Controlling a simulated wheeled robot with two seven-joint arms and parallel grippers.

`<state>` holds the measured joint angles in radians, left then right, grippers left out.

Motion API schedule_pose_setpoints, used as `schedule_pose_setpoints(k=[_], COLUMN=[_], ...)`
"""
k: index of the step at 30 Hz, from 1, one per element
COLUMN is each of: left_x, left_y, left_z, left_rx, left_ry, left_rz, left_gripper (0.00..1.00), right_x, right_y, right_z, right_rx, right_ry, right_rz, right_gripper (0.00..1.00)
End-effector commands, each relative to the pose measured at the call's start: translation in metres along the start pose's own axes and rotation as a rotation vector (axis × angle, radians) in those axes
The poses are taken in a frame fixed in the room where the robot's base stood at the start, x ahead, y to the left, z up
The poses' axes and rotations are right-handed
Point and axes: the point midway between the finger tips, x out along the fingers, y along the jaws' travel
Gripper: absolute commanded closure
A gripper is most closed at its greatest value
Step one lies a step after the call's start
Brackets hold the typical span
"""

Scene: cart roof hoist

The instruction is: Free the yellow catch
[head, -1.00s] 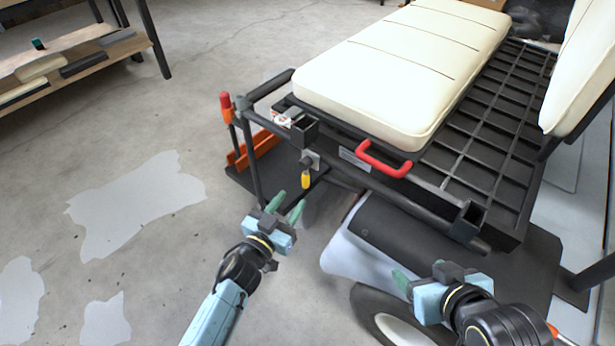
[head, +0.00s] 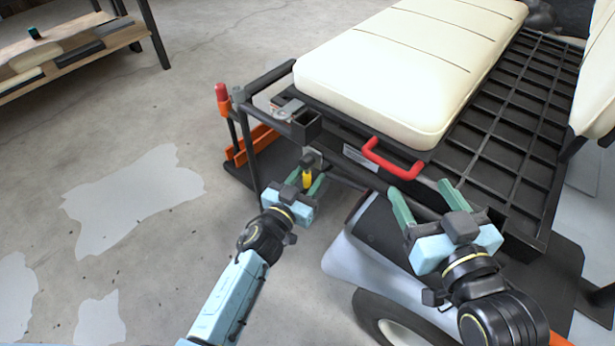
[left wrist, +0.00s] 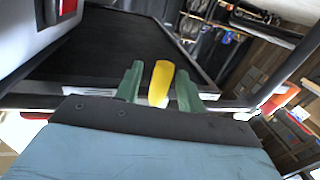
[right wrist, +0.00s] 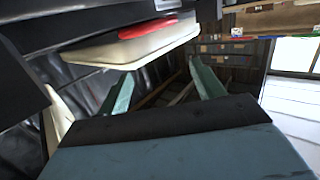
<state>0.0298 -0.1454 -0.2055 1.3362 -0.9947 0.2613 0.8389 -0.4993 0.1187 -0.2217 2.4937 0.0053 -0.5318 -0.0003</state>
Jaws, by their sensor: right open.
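The yellow catch (head: 307,180) hangs below the cart's front frame. In the left wrist view the catch (left wrist: 161,83) stands between the two green fingers. My left gripper (head: 308,182) is open around the catch; a gap shows on its left side, and it is close to the right finger. My right gripper (head: 421,196) is open and empty, with its fingers spread in front of the cart's frame, just below the red handle (head: 393,158). In the right wrist view nothing is between its fingers (right wrist: 160,85).
The cart carries a cream seat cushion (head: 400,70) and a black grid deck (head: 500,120). A red-topped lever (head: 222,98) stands at the cart's left corner. A wheel (head: 395,320) is below the right arm. Open floor lies to the left.

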Motion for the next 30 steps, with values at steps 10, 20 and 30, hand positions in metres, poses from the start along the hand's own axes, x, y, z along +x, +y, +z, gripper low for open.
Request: schedule_pose_setpoints(k=[10,20,30], left_x=[0.000,0.000,0.001], left_y=[0.000,0.000,-0.006], left_z=[0.000,0.000,0.001], left_rx=[0.000,0.000,0.093], left_ry=[0.000,0.000,0.020], left_rz=[0.000,0.000,-0.001], left_gripper=[0.87,1.00,1.00], right_x=[0.000,0.000,0.001], right_y=[0.000,0.000,-0.004], right_z=[0.000,0.000,-0.017], right_rx=[0.000,0.000,0.004], right_ry=[-0.001,-0.002,0.112], right_rz=[0.000,0.001,-0.011], right_gripper=[0.33,0.33,0.33])
